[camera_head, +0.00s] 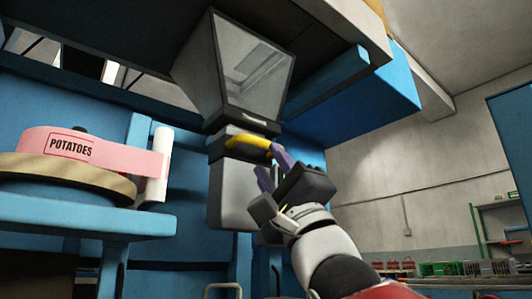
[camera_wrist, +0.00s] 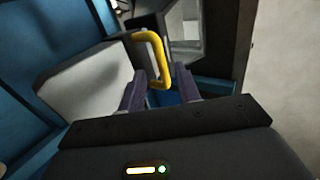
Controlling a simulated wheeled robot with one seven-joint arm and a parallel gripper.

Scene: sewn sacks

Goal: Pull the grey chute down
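The grey chute (camera_head: 232,193) hangs upright below a clear-fronted hopper (camera_head: 252,65). A yellow handle (camera_head: 245,142) is on its upper front, and also shows in the wrist view (camera_wrist: 152,42). My gripper (camera_head: 273,165) is at the right end of the handle, with its purple fingers pointing up toward it. In the wrist view my gripper (camera_wrist: 160,85) has its two fingers apart, and the near end of the handle shows in the gap between them. The fingers do not appear closed on the handle. My gripper hides part of the chute's lower right side.
A pink roll marked POTATOES (camera_head: 75,150) sits on a round wooden disc (camera_head: 70,172) on a blue stand at the left, beside a white roller (camera_head: 160,160). A blue beam (camera_head: 345,75) runs overhead. Crates (camera_head: 440,268) stand far off at the right.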

